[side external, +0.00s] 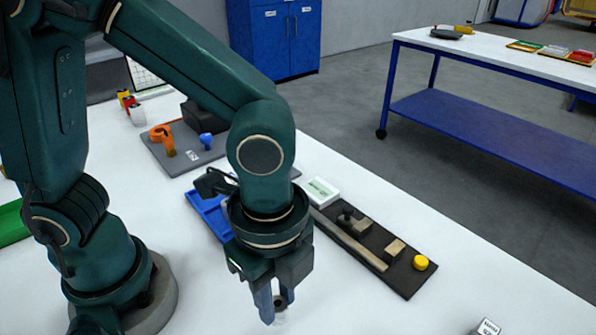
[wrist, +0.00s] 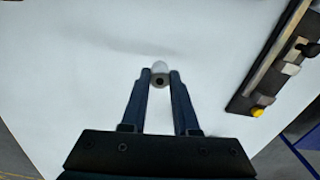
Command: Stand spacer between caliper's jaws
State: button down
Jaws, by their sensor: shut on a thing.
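My gripper (side external: 277,300) points down over the white table and is shut on the spacer (side external: 281,301). The caliper also shows at the right of the wrist view (wrist: 285,42), apart from my gripper.
A blue tray (side external: 207,212) sits behind my gripper, with a white labelled box (side external: 321,192) beside the caliper board. A grey mat (side external: 180,158) with orange and blue items lies farther back. A small labelled block (side external: 487,328) is at the front right. The table around my gripper is clear.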

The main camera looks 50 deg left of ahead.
aim_at(281, 325)
jog(key=shift+s+d+f, duration=0.25)
jog(key=shift+d+f, duration=0.2)
jog(key=shift+d, duration=0.05)
jog(key=shift+f, duration=1.9)
jog(key=shift+f, duration=0.1)
jog(key=c, duration=0.7)
grip_release()
jog(key=shift+o, duration=0.2)
